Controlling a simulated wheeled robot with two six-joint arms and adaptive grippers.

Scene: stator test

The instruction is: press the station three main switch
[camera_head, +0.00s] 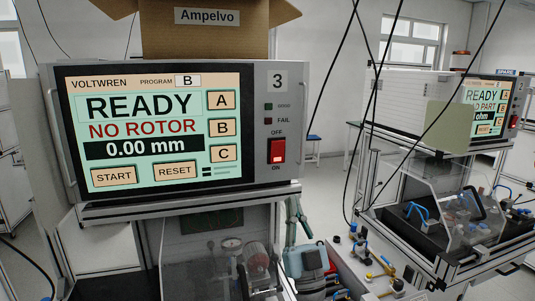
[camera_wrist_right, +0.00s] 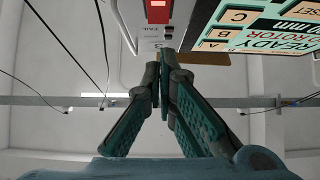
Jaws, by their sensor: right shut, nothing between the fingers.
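The station three main switch (camera_head: 277,151) is a red rocker, lit, on the right side of the grey panel marked 3 (camera_head: 290,120). OFF is printed above it and ON below it. In the right wrist view the switch (camera_wrist_right: 157,12) shows at the top edge, partly cut off. My right gripper (camera_head: 293,204) is below the panel's lower right corner, pointing up, apart from the switch. In the right wrist view its teal fingers (camera_wrist_right: 163,62) are closed together and empty. My left gripper is not in view.
The panel's screen (camera_head: 155,125) reads READY, NO ROTOR, 0.00 mm. A cardboard box (camera_head: 205,35) sits on top. A clear-covered fixture (camera_head: 225,255) is under the panel. Black cables (camera_head: 345,40) hang to the right. A second station (camera_head: 460,110) stands at the right.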

